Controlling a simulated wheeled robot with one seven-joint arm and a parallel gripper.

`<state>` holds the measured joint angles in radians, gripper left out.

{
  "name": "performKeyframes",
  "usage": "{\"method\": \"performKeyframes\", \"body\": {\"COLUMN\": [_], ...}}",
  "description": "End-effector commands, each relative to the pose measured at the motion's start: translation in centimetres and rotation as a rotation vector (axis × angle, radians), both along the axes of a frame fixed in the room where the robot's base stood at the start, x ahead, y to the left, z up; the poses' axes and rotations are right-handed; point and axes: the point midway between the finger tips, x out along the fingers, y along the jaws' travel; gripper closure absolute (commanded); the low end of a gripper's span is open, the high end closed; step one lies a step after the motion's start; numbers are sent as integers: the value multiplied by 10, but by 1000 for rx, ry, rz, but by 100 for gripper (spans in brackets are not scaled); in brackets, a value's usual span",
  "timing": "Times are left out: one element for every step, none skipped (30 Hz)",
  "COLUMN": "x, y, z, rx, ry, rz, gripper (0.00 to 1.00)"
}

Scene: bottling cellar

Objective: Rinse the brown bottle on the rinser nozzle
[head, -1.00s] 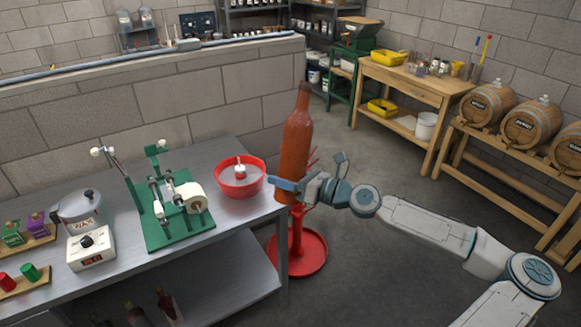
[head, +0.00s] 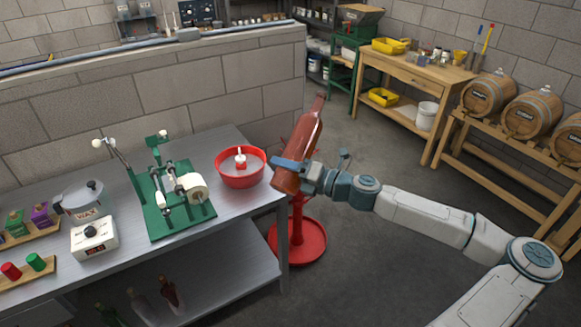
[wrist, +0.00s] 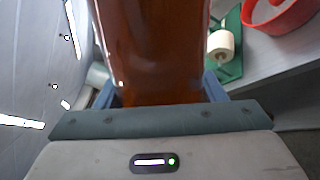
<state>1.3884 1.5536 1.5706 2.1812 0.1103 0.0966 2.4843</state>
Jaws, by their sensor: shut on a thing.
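The brown bottle (head: 299,152) is held in the air by my gripper (head: 291,172), whose jaws are shut around its lower part. The bottle leans, with its neck up and to the right. In the wrist view the brown glass (wrist: 152,50) fills the space between the jaws. The rinser is a red bowl (head: 232,178) with a white nozzle (head: 240,157) in its middle, standing on the metal bench's right end. The bottle is to the right of the bowl and apart from the nozzle.
A red stand with a round base (head: 300,243) is on the floor below the bottle. A green labelling machine (head: 160,215) stands left of the bowl on the metal bench (head: 130,265). Bottles stand on the lower shelf. A block wall (head: 180,95) rises behind the bench.

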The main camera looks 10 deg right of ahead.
Motion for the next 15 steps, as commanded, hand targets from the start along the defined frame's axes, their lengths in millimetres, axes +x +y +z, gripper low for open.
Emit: {"method": "performKeyframes", "body": {"x": [0,0,0,0,0,0,0,0,0,0,0,0,0,0,0], "y": [0,0,0,0,0,0,0,0,0,0,0,0,0,0,0], "z": [1,1,1,1,1,1,1,1,1,1,1,1,1,1,1], "rx": [13,19,26,32,40,55,71,88,114,134,153,177,193,207,222], "ry": [14,22,30,38,48,67,87,109,142,166,190,219,239,256,274], "rz": [1,1,0,0,0,0,0,0,1,1,1,1,1,1,1], "gripper": [68,68,68,68,68,68,68,68,68,68,68,68,68,68,68]}}
